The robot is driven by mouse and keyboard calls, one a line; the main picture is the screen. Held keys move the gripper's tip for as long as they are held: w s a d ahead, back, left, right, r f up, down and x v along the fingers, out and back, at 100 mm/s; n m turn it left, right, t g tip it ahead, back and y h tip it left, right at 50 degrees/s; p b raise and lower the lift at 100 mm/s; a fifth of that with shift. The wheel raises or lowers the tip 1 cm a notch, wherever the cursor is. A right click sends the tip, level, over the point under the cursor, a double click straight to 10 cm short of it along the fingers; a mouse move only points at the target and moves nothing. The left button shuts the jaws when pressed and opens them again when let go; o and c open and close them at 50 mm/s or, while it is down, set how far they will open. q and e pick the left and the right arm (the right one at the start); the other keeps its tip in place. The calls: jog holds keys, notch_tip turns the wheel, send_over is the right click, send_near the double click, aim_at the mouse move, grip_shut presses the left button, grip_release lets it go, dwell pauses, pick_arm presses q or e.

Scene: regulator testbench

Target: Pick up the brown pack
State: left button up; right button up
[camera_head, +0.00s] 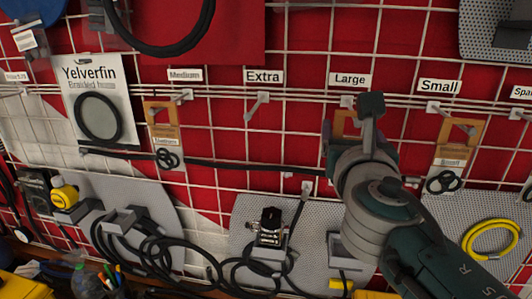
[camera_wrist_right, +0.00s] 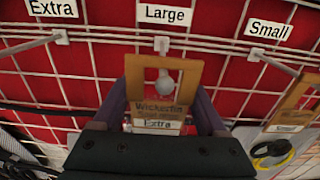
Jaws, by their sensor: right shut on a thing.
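The brown pack (camera_wrist_right: 190,72) is a flat card with a cut-out at the top and a label reading "Wickerfin Extra". It is between the purple-grey fingers of my right gripper (camera_wrist_right: 165,112), which is shut on it. In the head view a small part of the brown pack (camera_head: 340,128) shows behind my right gripper (camera_head: 353,138), below the "Large" label (camera_head: 350,80). A grey peg end (camera_wrist_right: 166,79) shows in the cut-out; I cannot tell whether it passes through. The lower pack is hidden. My left gripper is not in view.
Other brown packs hang under "Medium" (camera_head: 161,122) and "Small" (camera_head: 458,146). The "Extra" hook (camera_head: 256,106) is bare. A white wire grid on a red wall carries the hooks. Below are grey panels with black cables (camera_head: 160,248), a small device (camera_head: 269,228) and a yellow coil (camera_head: 492,238).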

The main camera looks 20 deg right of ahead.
jog(key=c, duration=0.6)
notch_tip(320, 180, up, 2)
jog(key=shift+p, duration=1)
jog(key=shift+f+v, duration=0.15)
jog(key=shift+v, duration=4.35)
jog(key=shift+f+v, duration=0.15)
jog(key=shift+v, duration=4.35)
